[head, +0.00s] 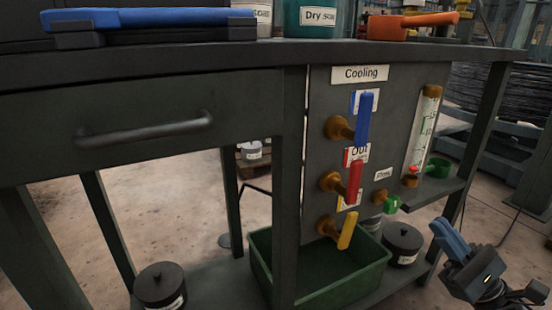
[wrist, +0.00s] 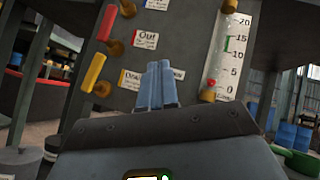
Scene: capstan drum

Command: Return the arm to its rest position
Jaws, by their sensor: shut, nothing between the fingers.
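My gripper (head: 438,226) is at the lower right of the head view, in front of and to the right of the workbench. Its two blue fingers (wrist: 160,68) lie side by side in the wrist view, shut with nothing between them. The wrist view faces the cooling panel (head: 318,130) at an angle. The panel carries a blue handle (head: 364,118), a red handle (head: 355,181) and a yellow handle (head: 347,230). My gripper looks apart from the panel and holds none of them.
A sight gauge (head: 423,128) stands at the panel's right, beside a green cup (head: 438,167) on a small shelf. A green bin (head: 330,281) and dark lidded pots (head: 402,242) sit on the lower shelf. The bench top (head: 270,53) holds tools and jars. Open floor lies at right.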

